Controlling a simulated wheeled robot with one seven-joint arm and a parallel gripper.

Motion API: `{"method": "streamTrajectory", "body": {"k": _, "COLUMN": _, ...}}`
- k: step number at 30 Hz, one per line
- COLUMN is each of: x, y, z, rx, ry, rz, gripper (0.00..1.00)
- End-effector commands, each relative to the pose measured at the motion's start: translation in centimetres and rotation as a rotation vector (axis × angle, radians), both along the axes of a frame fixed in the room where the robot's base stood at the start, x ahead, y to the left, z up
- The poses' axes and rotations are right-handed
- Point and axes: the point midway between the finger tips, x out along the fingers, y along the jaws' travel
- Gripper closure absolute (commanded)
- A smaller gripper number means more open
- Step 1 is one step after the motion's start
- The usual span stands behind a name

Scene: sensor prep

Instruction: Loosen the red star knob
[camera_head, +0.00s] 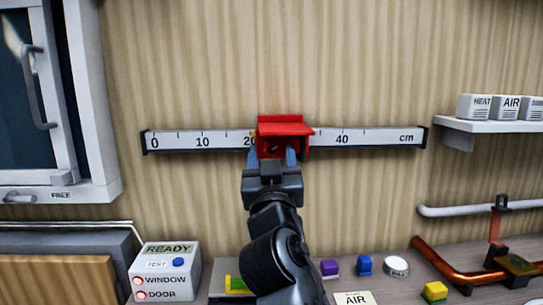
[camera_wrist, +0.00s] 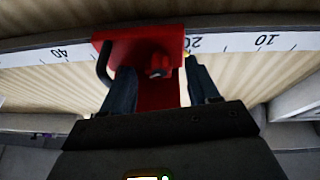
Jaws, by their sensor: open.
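A red slider block (camera_head: 285,126) sits on a white ruler rail (camera_head: 375,138) on the wall, between the 20 and 40 marks. The red star knob (camera_wrist: 158,66) shows on the block's front in the wrist view; in the head view it is small and hard to make out. My gripper (camera_head: 272,158) is open in front of the block. In the wrist view my gripper (camera_wrist: 159,72) has one dark finger on each side of the knob, with visible gaps. I cannot tell how deep the fingertips reach around it.
A window with a handle (camera_head: 38,95) is at the left. A READY box (camera_head: 167,270) with red WINDOW and DOOR lamps stands on the bench below. Small blocks, copper pipe (camera_head: 445,262) and a shelf (camera_head: 490,127) with labelled boxes are at the right. The wall around the rail is clear.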

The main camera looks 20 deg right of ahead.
Motion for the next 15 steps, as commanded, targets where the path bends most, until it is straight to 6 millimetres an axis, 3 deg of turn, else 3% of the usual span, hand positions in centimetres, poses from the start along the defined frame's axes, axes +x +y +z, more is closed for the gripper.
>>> {"method": "streamTrajectory", "body": {"k": 3, "x": -0.02, "y": 0.00, "z": -0.02, "rx": 0.000, "ry": 0.000, "rz": 0.000, "gripper": 0.42}}
{"method": "streamTrajectory", "body": {"k": 15, "x": -0.03, "y": -0.01, "z": -0.01, "rx": 0.000, "ry": 0.000, "rz": 0.000, "gripper": 0.80}}
